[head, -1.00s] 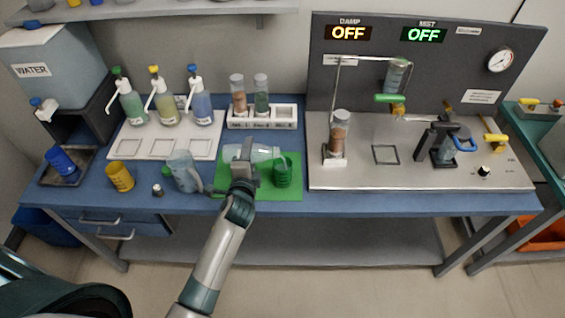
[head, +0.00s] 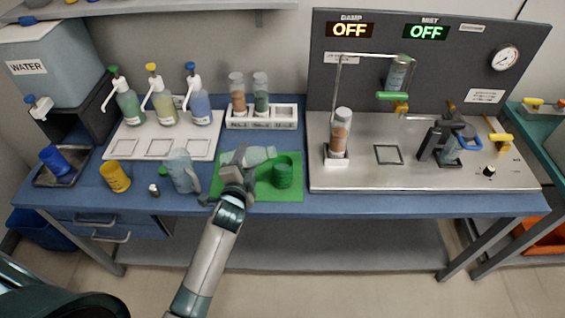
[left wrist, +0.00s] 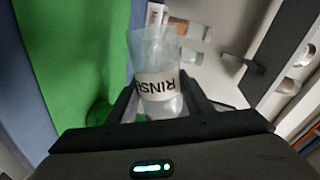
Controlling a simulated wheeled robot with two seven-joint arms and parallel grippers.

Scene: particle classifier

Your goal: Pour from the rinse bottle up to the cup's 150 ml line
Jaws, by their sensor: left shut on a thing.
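The rinse bottle (head: 259,155) is translucent and lies strongly tilted, its far end toward the right, above the green mat (head: 262,191). My left gripper (head: 240,160) is shut on it. In the left wrist view the bottle (left wrist: 157,50) shows its "RINSE" label between the fingers. The green cup (head: 283,173) stands upright on the mat, just right of and in front of the bottle's far end. Part of the cup (left wrist: 98,113) also shows in the left wrist view. The cup's 150 ml line and level cannot be read, and no stream is visible. My right gripper is out of view.
A clear jug (head: 182,172), a small vial (head: 154,190) and a yellow cup (head: 116,177) stand left of the mat. Behind are pump bottles on a white tray (head: 130,148) and a white rack (head: 262,119). A metal-topped station (head: 420,175) is at the right.

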